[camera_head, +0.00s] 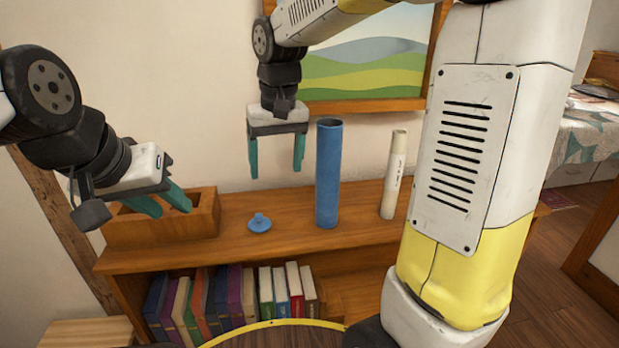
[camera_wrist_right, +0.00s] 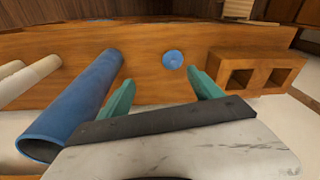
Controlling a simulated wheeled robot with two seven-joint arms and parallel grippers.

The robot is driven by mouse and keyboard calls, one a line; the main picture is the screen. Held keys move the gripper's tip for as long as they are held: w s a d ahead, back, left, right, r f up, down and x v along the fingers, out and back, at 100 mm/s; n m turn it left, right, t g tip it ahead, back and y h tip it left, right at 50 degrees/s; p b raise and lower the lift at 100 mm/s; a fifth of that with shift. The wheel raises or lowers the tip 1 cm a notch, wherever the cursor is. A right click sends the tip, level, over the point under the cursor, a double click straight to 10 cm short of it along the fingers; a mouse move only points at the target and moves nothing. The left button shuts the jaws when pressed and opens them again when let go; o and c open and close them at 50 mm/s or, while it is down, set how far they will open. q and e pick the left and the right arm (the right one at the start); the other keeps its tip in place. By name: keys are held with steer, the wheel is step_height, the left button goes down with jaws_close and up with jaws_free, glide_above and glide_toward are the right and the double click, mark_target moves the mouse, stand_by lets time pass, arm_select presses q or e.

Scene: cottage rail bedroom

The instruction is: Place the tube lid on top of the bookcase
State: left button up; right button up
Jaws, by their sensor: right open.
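The blue tube lid (camera_head: 260,224) lies on the wooden bookcase top (camera_head: 283,248), knob upward, just left of the standing blue tube (camera_head: 328,175). The tube's upper end is open. In the right wrist view, the lid (camera_wrist_right: 173,59) shows beyond and between the fingertips, nearer the right one. My right gripper (camera_head: 277,176) is open and empty, pointing down above and behind the lid, touching nothing.
A wooden holder (camera_head: 160,231) with compartments stands on the bookcase's left end. A pale tube (camera_head: 394,175) stands right of the blue tube. Several books (camera_head: 235,295) fill the shelf below. A framed picture (camera_head: 368,70) hangs behind. Bare top lies around the lid.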

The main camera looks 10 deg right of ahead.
steer(key=s+d+r+m+t, duration=0.1)
steer(key=s+d+t, duration=0.1)
steer(key=s+d, duration=0.3)
steer(key=s+d+r+t+y, duration=0.1)
steer(key=s+d, duration=0.4)
steer(key=s, duration=0.5)
steer(key=shift+m+t, duration=0.4)
steer(key=shift+t, duration=0.5)
steer(key=shift+s+d+r, duration=0.1)
steer(key=shift+d+r, duration=0.05)
